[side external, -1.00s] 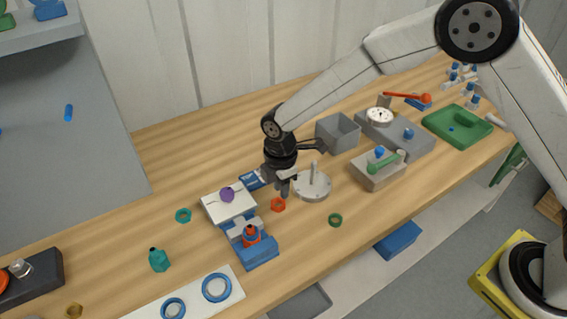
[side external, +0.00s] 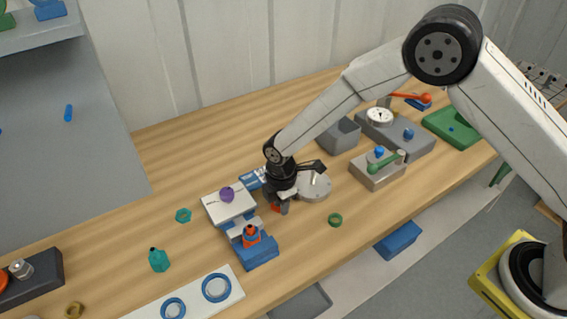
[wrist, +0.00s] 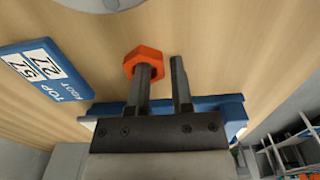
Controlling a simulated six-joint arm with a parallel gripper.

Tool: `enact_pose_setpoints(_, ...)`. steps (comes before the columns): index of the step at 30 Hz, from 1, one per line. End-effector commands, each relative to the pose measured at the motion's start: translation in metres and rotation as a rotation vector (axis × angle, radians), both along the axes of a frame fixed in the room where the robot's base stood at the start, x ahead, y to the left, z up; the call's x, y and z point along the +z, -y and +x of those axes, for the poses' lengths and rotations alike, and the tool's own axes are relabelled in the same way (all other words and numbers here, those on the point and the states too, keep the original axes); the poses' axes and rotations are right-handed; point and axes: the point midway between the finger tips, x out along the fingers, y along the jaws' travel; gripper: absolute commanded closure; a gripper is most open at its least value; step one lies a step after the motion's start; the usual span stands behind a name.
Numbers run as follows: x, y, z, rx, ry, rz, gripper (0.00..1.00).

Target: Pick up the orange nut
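The orange nut (wrist: 141,55) is a hexagonal ring lying on the wooden bench. In the wrist view, the left finger's tip overlaps the nut and covers its middle and lower part. The right finger stands clear to the right of it, with bare wood showing between the fingers. My gripper (wrist: 161,66) is open. I cannot tell whether the left finger is in the nut's hole or just above it. In the side view, my gripper (side external: 279,206) points down at the bench, and only a sliver of the nut (side external: 275,208) shows beside the fingers.
A blue stand (side external: 262,254) with an orange-topped part is close in front. A blue label card (wrist: 45,70) lies left of the nut in the wrist view. A round grey disc (side external: 317,187) is just to the right. A green ring (side external: 335,220) lies on open bench.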

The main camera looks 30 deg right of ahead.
Motion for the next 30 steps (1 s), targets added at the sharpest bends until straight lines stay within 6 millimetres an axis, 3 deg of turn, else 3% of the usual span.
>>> enact_pose_setpoints(13, 0.0001, 0.0000, 0.0001, 0.000, 0.000, 0.000, 0.73)
enact_pose_setpoints(14, 0.0001, 0.0000, 0.0001, 0.000, 0.000, 0.000, 0.76)
enact_pose_setpoints(16, 0.0001, 0.0001, 0.0001, 0.000, 0.000, 0.000, 0.98)
enact_pose_setpoints(17, 0.0001, 0.0001, 0.0001, 0.000, 0.000, 0.000, 1.00)
enact_pose_setpoints(30, 0.0004, 0.0000, 0.0001, 0.000, 0.000, 0.000, 1.00)
